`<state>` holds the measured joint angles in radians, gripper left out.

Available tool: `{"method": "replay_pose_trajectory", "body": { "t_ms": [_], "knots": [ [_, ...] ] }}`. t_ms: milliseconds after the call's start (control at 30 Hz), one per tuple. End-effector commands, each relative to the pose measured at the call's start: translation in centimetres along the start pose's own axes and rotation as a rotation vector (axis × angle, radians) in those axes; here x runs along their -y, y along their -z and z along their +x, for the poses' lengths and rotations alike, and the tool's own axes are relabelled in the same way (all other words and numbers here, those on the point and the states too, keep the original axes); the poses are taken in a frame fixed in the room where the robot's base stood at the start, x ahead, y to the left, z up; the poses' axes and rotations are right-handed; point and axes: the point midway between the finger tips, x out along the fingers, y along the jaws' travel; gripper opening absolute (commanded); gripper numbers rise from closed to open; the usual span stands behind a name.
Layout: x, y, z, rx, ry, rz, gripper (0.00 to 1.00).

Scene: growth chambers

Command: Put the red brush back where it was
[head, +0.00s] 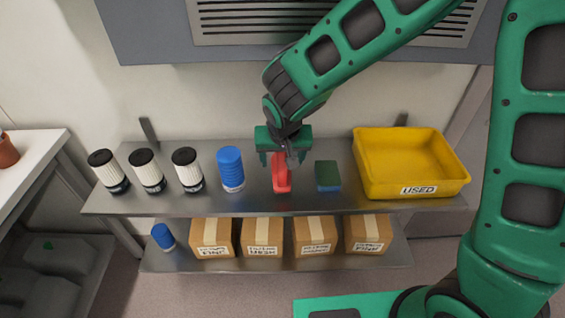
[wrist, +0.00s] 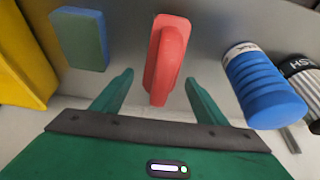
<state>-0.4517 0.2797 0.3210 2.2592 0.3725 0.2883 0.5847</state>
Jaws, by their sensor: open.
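The red brush (head: 281,181) rests on the upper metal shelf, between a blue ribbed bottle and a green-and-blue sponge. My gripper (head: 284,158) is above and around its rear part in the head view, partly hiding it. In the wrist view the red brush (wrist: 166,58) lies ahead of and between my two open fingers (wrist: 153,95). A gap shows between each finger and the brush. Nothing is held.
The blue bottle (head: 230,169) and several white, black-capped bottles (head: 147,171) stand left. The sponge (head: 327,176) and yellow "USED" bin (head: 421,190) stand right. Cardboard boxes (head: 262,238) fill the lower shelf (head: 190,262), with a blue cylinder (head: 163,236) at its left.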

Motion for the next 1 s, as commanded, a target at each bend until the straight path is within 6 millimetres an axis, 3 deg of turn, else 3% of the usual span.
{"method": "replay_pose_trajectory", "body": {
  "t_ms": [200,400,600,867,967,1000],
  "knots": [
    [0.1,0.1,-4.1,-0.004,0.002,0.000,0.67],
    [0.0,0.1,-6.8,-0.002,0.001,0.000,0.67],
    [0.0,0.0,-8.0,0.000,0.000,0.000,0.67],
    [-0.1,0.0,-8.2,0.001,-0.001,0.001,0.67],
    [-1.7,0.3,-8.3,0.005,-0.017,0.015,0.67],
    [-3.2,0.6,-8.6,0.009,-0.031,0.029,0.67]
  ]
}}
